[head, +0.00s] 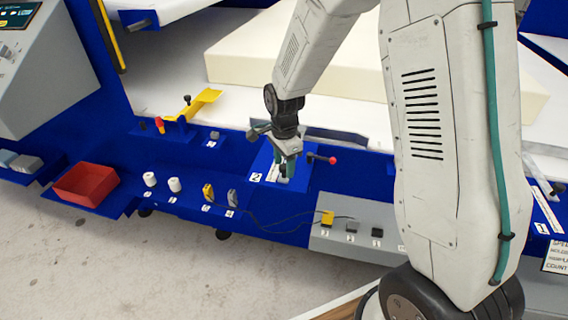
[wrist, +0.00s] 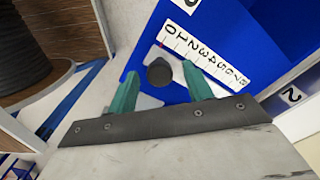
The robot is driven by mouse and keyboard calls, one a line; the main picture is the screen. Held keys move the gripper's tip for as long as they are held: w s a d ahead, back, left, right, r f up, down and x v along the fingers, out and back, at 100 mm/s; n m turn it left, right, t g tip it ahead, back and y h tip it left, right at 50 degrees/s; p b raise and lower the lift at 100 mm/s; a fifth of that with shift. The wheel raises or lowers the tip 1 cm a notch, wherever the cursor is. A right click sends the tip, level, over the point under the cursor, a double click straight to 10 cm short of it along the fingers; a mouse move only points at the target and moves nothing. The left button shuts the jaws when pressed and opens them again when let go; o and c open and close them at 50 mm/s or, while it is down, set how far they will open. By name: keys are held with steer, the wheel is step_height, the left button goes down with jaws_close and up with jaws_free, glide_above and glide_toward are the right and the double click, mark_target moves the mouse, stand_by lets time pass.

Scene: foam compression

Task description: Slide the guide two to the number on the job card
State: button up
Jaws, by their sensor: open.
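A dark round knob (wrist: 159,72) stands between the two green fingertips of my open gripper (wrist: 162,80) in the wrist view; whether they touch it I cannot tell. Beside it on the blue plate is a white number scale (wrist: 205,55) starting at 0, with a small red mark near the 0 end. In the head view my gripper (head: 285,168) is low over the blue plate with a label 2 (head: 257,177), partly hiding the guide there. A white printed card (head: 556,256) is cut off at the right edge; its full text is not readable.
A red-knobbed lever (head: 332,160) sticks out just right of my gripper. A red bin (head: 86,184), white rollers (head: 174,185) and yellow and grey clips (head: 208,192) lie to the left. A cream foam slab (head: 300,65) lies behind. A grey switch panel (head: 352,232) is in front.

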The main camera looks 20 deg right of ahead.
steer(key=shift+f, duration=0.25)
jaws_close()
steer(key=w+d, duration=0.2)
steer(key=w, duration=0.1)
steer(key=w+d, duration=0.3)
steer(key=w, duration=0.1)
steer(key=w+d, duration=0.3)
steer(key=w, duration=0.1)
steer(key=shift+w+d+r, duration=0.1)
steer(key=shift+w+d, duration=0.05)
steer(key=shift+w, duration=0.1)
jaws_free()
steer(key=shift+s, duration=0.1)
step_height(320, 180, up, 8)
